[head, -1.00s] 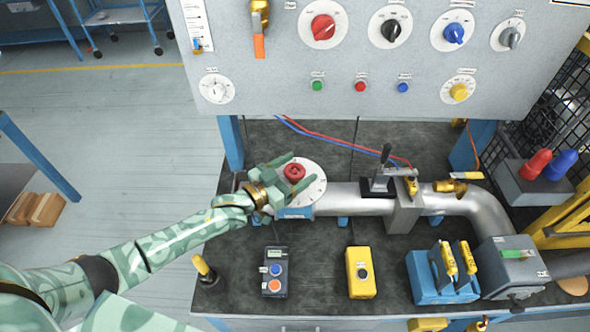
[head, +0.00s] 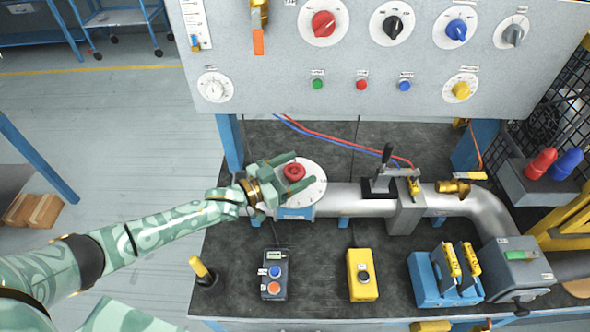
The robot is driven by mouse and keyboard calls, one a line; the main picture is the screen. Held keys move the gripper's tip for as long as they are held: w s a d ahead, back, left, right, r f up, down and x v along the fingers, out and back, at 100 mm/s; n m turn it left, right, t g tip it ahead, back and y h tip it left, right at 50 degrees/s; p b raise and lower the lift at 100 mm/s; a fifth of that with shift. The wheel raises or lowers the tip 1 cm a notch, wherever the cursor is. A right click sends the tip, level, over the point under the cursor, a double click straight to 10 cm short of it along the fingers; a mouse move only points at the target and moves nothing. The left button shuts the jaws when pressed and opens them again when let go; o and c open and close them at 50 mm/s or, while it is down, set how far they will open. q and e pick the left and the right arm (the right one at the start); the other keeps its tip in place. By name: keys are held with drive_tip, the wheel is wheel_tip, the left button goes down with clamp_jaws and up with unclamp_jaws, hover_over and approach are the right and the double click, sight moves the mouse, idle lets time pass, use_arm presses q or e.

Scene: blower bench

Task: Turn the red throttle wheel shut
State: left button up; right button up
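The red throttle wheel (head: 294,171) sits at the centre of a white round dial (head: 314,190) at the left end of the metal pipe on the bench. My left gripper (head: 296,172) reaches in from the left, with one finger beyond the wheel and one on its near side. The fingers are spread around the wheel, and a gap seems to show between them and it. Whether either finger touches the wheel cannot be told. A second red knob (head: 323,24) is on the upright panel. My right gripper is not in view.
The pipe (head: 345,197) runs right past a black-handled lever (head: 386,160). A grey box with blue and orange buttons (head: 275,273), a yellow button box (head: 362,275) and a blue block (head: 430,280) stand in front. The panel (head: 290,85) rises behind the wheel.

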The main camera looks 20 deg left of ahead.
use_arm(q)
drive_tip(key=shift+s+a, duration=0.1)
idle(0.3)
drive_tip(key=p+v, duration=0.1)
drive_tip(key=v, duration=1.5)
drive_tip(key=shift+s, duration=0.1)
